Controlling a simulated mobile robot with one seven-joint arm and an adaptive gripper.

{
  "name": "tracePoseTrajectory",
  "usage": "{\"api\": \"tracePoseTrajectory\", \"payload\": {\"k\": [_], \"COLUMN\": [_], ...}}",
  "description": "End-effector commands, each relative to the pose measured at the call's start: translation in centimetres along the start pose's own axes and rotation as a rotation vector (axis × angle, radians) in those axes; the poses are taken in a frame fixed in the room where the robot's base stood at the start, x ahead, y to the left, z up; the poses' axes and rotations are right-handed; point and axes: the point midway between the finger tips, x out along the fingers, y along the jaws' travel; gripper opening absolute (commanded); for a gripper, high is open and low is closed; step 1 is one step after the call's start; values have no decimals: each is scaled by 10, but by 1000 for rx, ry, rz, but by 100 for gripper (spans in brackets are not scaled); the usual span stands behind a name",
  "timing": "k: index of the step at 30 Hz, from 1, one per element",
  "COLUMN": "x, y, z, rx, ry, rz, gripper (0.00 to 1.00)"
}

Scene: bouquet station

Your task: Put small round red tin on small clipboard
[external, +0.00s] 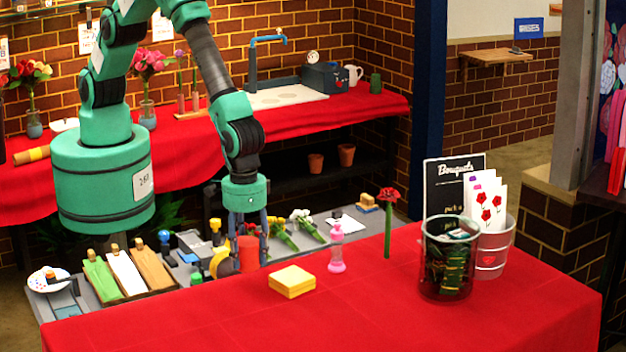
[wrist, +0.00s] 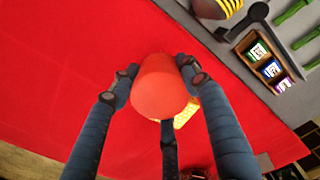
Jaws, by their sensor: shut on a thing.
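The small round red tin (external: 249,256) is between the fingers of my gripper (external: 249,237), near the back edge of the red-covered table. In the wrist view the tin (wrist: 161,88) fills the space between the fingertips of my gripper (wrist: 160,78), which is shut on it. Whether the tin touches a surface below is hard to tell. A small flat board with white paper (external: 345,224), possibly the small clipboard, lies on the grey bench at the back right of the tin. I cannot make out a clip on it.
A yellow note pad (external: 292,281) and a pink bottle (external: 337,250) stand right of my gripper. A red flower (external: 388,222), a dark glass container (external: 447,262) and a bucket with cards (external: 492,250) are farther right. Tools crowd the grey bench (external: 215,218). The front red cloth is clear.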

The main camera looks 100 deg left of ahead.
Motion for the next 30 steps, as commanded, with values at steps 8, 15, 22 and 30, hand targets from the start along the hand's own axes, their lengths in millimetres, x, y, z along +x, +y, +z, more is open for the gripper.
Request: {"api": "tracePoseTrajectory", "payload": {"k": [8,15,22,30], "x": [6,10,13,17], "y": [-39,-84,-136,-205], "z": [-88,-164,-231,-302], "rx": [-221,-428,-626,-859], "ry": [0,0,0,0], "rz": [1,0,0,0], "gripper": [18,18,18,18]}}
